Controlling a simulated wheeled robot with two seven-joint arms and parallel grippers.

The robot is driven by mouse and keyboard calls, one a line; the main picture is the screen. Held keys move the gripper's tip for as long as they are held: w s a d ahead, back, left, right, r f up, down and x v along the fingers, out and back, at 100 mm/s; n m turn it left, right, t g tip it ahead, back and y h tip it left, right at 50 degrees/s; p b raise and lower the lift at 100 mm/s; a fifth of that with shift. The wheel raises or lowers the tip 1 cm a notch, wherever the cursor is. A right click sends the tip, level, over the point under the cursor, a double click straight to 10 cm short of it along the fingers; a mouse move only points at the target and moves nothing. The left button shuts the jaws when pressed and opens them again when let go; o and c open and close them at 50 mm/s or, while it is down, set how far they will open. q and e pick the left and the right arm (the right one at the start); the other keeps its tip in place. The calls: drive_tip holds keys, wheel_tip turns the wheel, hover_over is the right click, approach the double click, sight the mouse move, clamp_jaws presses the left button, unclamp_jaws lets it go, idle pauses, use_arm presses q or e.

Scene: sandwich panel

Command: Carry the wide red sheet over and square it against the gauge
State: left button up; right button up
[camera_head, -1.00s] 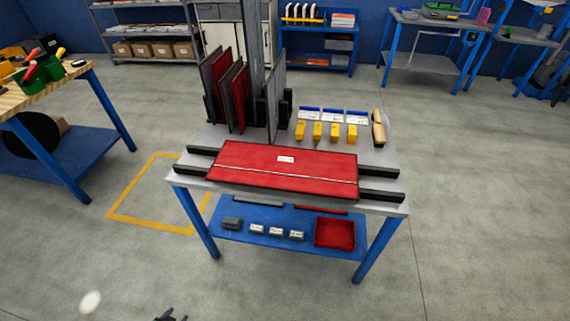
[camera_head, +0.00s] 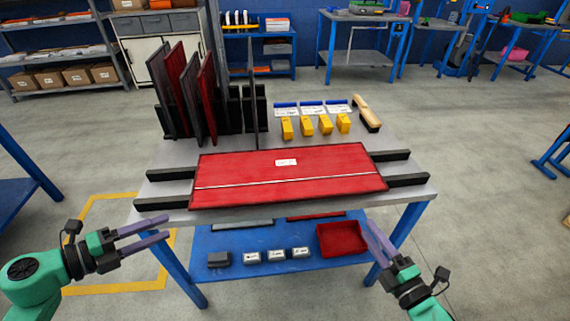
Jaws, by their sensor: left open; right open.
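The wide red sheet (camera_head: 315,166) lies flat across black rails (camera_head: 402,179) on the grey worktable. It has a small white label near its middle, and a thin pale line runs across its width. My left gripper (camera_head: 152,231) is open and empty, in front of the table's left side, apart from the sheet. My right gripper (camera_head: 375,238) is open and empty, in front of the table's right side, also apart from the sheet. I cannot tell which part is the gauge.
Upright grey and red panels (camera_head: 184,92) stand in a black rack at the table's back left. Yellow blocks (camera_head: 325,124) and a wooden-handled brush (camera_head: 367,114) sit behind the sheet. The blue lower shelf (camera_head: 222,242) holds small grey blocks and a red tray (camera_head: 341,239).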

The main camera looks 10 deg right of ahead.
sight(214, 207)
use_arm(q)
drive_tip(key=x, duration=1.3)
drive_tip(key=shift+w+d+f, duration=0.15)
drive_tip(key=shift+w+d, duration=0.05)
drive_tip(key=shift+d, duration=0.05)
use_arm(e)
drive_tip(key=x, duration=1.3)
drive_tip(key=shift+w+f, duration=0.1)
drive_tip(key=shift+w, duration=0.2)
use_arm(q)
drive_tip(key=c, duration=0.7)
use_arm(e)
drive_tip(key=c, duration=0.7)
use_arm(q)
clamp_jaws()
use_arm(e)
clamp_jaws()
use_arm(q)
drive_tip(key=shift+a, duration=0.1)
